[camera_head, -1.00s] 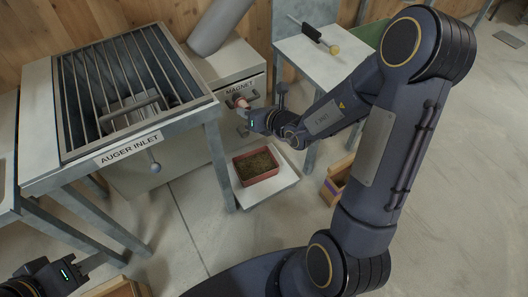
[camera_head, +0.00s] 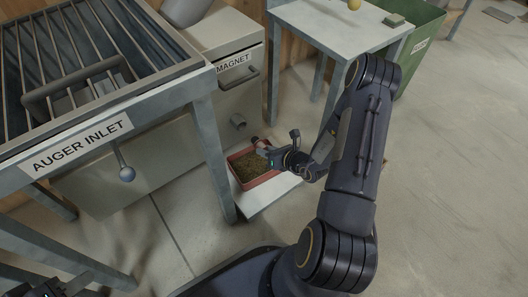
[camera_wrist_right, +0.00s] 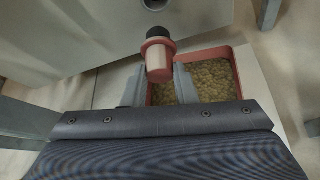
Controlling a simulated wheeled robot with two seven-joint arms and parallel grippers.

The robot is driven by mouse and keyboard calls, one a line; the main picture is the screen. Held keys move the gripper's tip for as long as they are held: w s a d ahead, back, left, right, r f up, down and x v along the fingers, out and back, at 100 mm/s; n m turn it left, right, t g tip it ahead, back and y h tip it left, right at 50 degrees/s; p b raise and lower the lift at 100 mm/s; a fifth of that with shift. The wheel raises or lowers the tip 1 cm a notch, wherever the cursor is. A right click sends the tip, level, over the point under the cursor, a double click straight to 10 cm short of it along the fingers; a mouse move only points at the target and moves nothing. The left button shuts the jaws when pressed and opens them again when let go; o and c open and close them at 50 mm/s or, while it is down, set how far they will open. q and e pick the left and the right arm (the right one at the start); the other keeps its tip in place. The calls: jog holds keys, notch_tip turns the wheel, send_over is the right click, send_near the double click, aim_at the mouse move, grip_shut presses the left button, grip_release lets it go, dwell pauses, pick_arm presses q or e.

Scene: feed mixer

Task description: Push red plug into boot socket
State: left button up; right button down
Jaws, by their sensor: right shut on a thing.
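The plug (camera_head: 258,143) is a short pinkish-red cylinder with a darker end. In the right wrist view the plug (camera_wrist_right: 158,62) sits between the fingertips, its black end pointing away from me. My right gripper (camera_head: 264,151) is shut on it, over the red tray; it also shows in the right wrist view (camera_wrist_right: 160,82). A round grey socket (camera_head: 238,121) protrudes from the cabinet front, just above and left of the plug. Its rim (camera_wrist_right: 158,3) is at the top of the right wrist view, apart from the plug. My left gripper (camera_head: 72,289) is at the bottom left, partly cut off.
The red tray of grain (camera_head: 240,178) stands on a low white platform (camera_head: 262,200) below the socket. The drawer marked MAGNET (camera_head: 237,75) is above. The auger inlet frame's leg (camera_head: 212,150) stands to the left. Open floor (camera_head: 440,200) lies right.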

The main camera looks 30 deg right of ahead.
aim_at(260, 141)
jog(key=shift+r, duration=0.1)
jog(key=shift+w+a, duration=0.15)
jog(key=shift+w, duration=1.3)
jog(key=shift+w+a, duration=0.1)
jog(key=shift+w, duration=1.35)
jog(key=shift+w+a+b, duration=0.15)
jog(key=shift+w+b, duration=0.15)
jog(key=shift+w, duration=1.55)
dwell(1.2)
jog(key=c, duration=1.1)
grip_release()
jog(key=p+v, duration=0.3)
jog(key=v, duration=0.4)
jog(key=shift+s+r, duration=0.15)
jog(key=shift+s, duration=0.25)
